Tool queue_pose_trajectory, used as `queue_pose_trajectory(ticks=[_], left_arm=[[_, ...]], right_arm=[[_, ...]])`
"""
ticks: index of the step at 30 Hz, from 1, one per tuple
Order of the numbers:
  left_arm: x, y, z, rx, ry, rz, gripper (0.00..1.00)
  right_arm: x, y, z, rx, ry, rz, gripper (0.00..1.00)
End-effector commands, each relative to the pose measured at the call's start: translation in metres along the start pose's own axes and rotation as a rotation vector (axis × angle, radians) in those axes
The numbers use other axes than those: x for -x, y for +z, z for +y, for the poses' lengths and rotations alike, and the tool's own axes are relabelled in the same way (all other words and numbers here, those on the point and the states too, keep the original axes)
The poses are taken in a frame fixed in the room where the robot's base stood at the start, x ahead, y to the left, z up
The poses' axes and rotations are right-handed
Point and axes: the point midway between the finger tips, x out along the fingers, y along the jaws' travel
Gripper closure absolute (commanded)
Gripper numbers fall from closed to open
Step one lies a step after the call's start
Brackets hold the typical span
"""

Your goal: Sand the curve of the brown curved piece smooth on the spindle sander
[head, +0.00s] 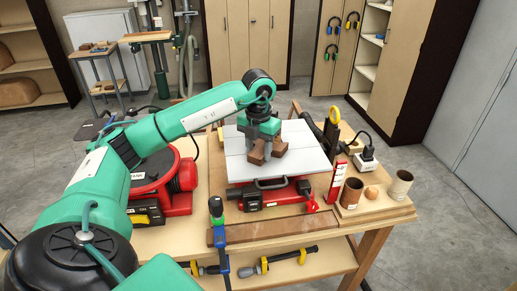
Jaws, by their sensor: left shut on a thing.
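The brown curved piece (257,157) is over the spindle sander's pale flat table (304,142), near its middle. My left gripper (264,143) comes down from above and is shut on the piece. The piece is at or just above the table surface; I cannot tell whether it touches. The sander has a red base (285,194) with a dark handle at the front. I cannot make out the spindle, which the gripper and piece may hide. My right gripper is not in view.
A red round machine (181,177) stands left on the bench. To the right are a red-and-white box (337,182), brown cup (351,192), pale cup (400,184) and plugged-in cable (367,154).

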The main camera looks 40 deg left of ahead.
Motion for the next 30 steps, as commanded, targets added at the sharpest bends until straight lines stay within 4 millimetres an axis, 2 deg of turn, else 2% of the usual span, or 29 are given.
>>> queue_pose_trajectory(ticks=[30], left_arm=[[0.0001,-0.0049,0.0017,0.000,0.000,0.000,0.80]], right_arm=[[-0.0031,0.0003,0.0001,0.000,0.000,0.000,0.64]])
